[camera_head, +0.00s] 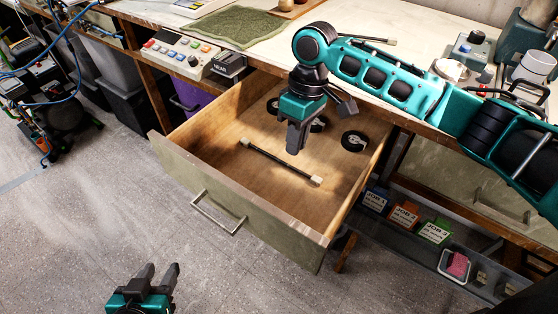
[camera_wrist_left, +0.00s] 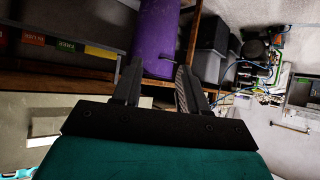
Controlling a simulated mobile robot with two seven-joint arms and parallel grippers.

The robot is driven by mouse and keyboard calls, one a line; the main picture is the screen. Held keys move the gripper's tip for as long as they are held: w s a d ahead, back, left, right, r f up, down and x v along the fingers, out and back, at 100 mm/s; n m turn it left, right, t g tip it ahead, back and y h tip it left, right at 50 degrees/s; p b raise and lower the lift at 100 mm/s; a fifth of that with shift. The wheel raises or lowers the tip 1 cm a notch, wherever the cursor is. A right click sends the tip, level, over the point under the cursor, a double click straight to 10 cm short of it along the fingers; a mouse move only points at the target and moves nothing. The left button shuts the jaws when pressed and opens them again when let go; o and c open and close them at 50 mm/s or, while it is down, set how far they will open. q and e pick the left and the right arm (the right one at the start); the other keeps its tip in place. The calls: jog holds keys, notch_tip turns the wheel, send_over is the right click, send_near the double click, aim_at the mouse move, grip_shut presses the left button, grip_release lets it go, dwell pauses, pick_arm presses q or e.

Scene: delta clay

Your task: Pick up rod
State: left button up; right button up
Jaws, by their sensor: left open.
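A thin black rod (camera_head: 280,163) with pale block ends lies on the wooden floor of the open drawer (camera_head: 235,185), slanting from upper left to lower right. My right gripper (camera_head: 294,150) hangs over the drawer, pointing down, above and to the right of the rod's middle in the picture. Its fingers look close together, and I cannot tell their gap. My left gripper (camera_head: 158,268) is at the bottom of the head view, in front of the drawer and away from the rod. The left wrist view shows its two fingers (camera_wrist_left: 157,82) apart, with nothing between them.
Several black round rolls, one of them a roll (camera_head: 354,141) at right, lie behind the rod. A similar rod (camera_head: 370,40) lies on the bench top (camera_head: 420,20). A control box (camera_head: 180,55) stands at the bench's front edge. Labelled job bins (camera_head: 403,213) sit right of the drawer.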

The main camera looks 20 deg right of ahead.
aim_at(293, 167)
jog(key=f, duration=0.1)
jog(key=f+b, duration=0.1)
jog(key=f, duration=0.1)
jog(key=s+f, duration=0.1)
jog(key=f, duration=0.1)
jog(key=shift+a, duration=0.3)
jog(key=shift+r, duration=0.1)
grip_shut()
